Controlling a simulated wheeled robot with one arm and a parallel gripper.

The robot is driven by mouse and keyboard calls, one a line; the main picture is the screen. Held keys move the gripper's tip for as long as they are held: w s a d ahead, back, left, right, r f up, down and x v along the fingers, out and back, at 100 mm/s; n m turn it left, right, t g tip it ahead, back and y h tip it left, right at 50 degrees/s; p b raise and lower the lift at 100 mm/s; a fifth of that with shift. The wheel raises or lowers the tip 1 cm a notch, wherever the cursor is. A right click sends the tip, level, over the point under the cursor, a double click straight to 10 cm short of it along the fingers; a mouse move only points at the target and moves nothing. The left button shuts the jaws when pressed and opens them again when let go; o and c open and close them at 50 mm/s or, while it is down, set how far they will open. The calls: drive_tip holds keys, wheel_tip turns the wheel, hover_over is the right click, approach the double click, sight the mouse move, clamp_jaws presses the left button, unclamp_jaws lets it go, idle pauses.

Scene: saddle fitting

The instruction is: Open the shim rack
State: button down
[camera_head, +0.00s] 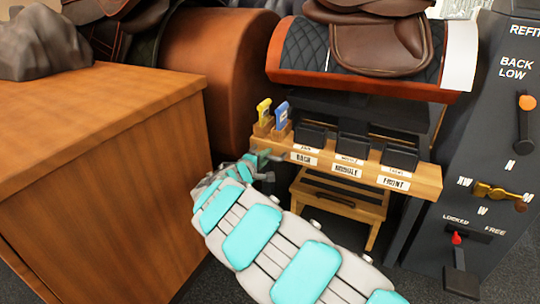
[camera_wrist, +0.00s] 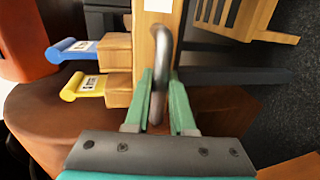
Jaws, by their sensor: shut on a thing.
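The shim rack (camera_head: 428,182) is a wooden bar with labels BACK, MIDDLE and FRONT and dark pads above them, below the saddle stand. In the wrist view its wooden end (camera_wrist: 143,45) carries a curved grey metal handle (camera_wrist: 160,50). My gripper (camera_wrist: 160,98) has its two green fingers on either side of the handle, shut on it. In the head view my gripper (camera_head: 262,160) is at the rack's left end, and the handle is mostly hidden there.
A yellow tag (camera_head: 263,108) and a blue tag (camera_head: 281,113) stand in wooden blocks by the rack's left end. A wooden step stool (camera_head: 340,200) stands below. A wooden cabinet (camera_head: 110,170) is at left, a dark lever panel (camera_head: 500,130) at right.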

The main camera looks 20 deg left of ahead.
drive_tip(key=f+b+v, duration=0.1)
drive_tip(key=v, duration=0.5)
drive_tip(key=shift+s+a+f, duration=0.15)
drive_tip(key=shift+s, duration=0.4)
drive_tip(key=c, duration=0.8)
unclamp_jaws()
drive_tip(key=shift+o, duration=0.2)
drive_tip(key=v, duration=0.7)
drive_tip(key=shift+s, duration=0.35)
